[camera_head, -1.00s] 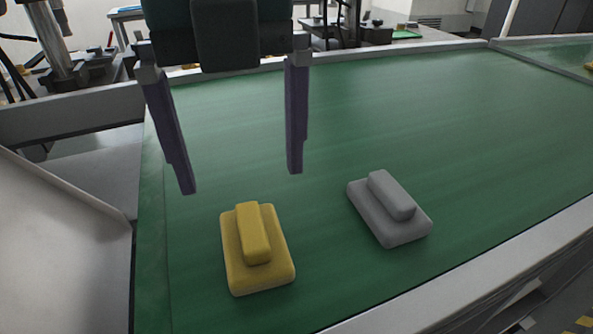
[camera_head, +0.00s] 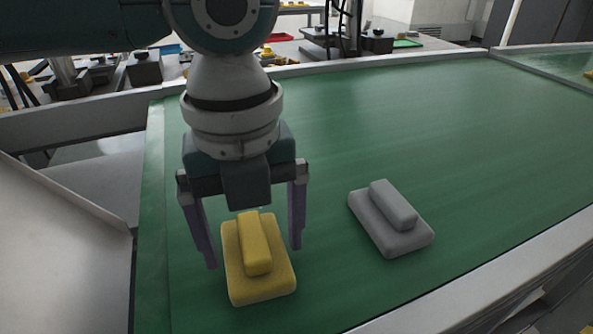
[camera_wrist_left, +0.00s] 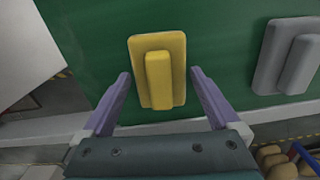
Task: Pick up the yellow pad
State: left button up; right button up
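The yellow pad (camera_head: 257,284) lies on the green belt, with a raised bar along its top. It also shows in the left wrist view (camera_wrist_left: 137,70). My left gripper (camera_head: 254,258) is open, its two purple fingers either side of the pad's far part in the head view. In the left wrist view the open fingertips (camera_wrist_left: 160,75) lie on either side of the pad, with gaps between them and it. I cannot tell how high the fingertips are above the belt. My right gripper is not in view.
A grey pad (camera_head: 376,226) of the same shape lies on the green belt (camera_head: 400,130) to the right of the yellow pad. A light metal chute (camera_head: 60,250) is at the left. A metal rail (camera_head: 480,265) edges the belt's near side. The belt beyond the grey pad is clear.

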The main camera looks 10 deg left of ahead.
aim_at(252, 234)
pick_arm(q)
jog(key=c, duration=1.1)
notch_tip(252, 234, up, 20)
jog(key=shift+r+p, duration=0.1)
jog(key=shift+p, duration=0.5)
